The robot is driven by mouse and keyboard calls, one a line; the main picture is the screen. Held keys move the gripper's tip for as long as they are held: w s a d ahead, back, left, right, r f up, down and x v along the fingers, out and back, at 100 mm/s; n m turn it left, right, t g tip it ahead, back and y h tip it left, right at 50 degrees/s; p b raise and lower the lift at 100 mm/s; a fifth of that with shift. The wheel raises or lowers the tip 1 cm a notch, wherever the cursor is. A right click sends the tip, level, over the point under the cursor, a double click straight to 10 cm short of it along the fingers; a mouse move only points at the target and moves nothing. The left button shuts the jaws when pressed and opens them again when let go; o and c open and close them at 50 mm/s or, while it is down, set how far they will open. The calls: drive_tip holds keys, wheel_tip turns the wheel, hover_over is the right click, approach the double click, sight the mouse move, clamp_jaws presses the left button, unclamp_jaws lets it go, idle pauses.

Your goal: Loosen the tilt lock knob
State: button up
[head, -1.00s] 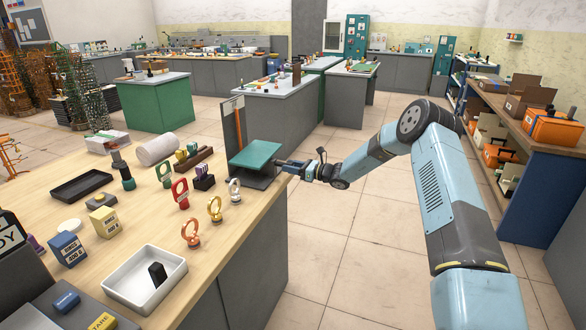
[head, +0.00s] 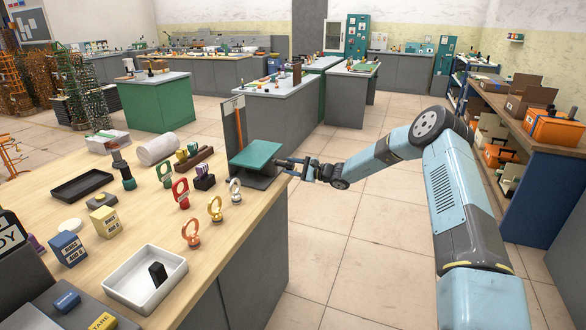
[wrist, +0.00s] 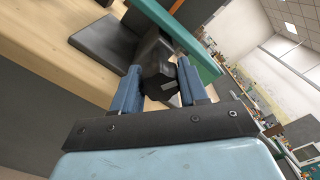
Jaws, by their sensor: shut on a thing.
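The tilt stand has a teal tilting plate (head: 256,153) over a dark base (head: 262,182), at the right edge of the wooden bench. The plate slants. In the wrist view the teal plate (wrist: 178,32) crosses above a dark faceted knob (wrist: 157,68), which I take as the tilt lock knob. My gripper (wrist: 158,84) has its two blue fingers on either side of this knob and is shut on it. In the head view my gripper (head: 287,164) reaches the stand from the right, and the knob is too small to make out there.
Coloured ring-topped pieces (head: 215,208) stand on the bench left of the stand. A white tray (head: 122,294) holding a dark block lies nearer. An upright board (head: 229,125) rises behind the plate. The floor (head: 350,240) right of the bench is open.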

drive_tip(key=n, duration=0.4)
drive_tip(key=shift+s+a+f, duration=0.1)
drive_tip(key=shift+s+a, duration=0.2)
drive_tip(key=shift+a, duration=0.05)
drive_tip(key=shift+n, duration=0.5)
drive_tip(key=shift+f, duration=0.15)
drive_tip(key=o, duration=1.1)
drive_tip(key=shift+w+d, duration=0.1)
drive_tip(key=shift+c, duration=0.2)
drive_tip(key=shift+d, duration=0.1)
drive_tip(key=shift+d, duration=0.45)
drive_tip(key=v, duration=1.2)
drive_tip(key=shift+s+d, duration=0.25)
drive_tip(key=shift+d, duration=0.1)
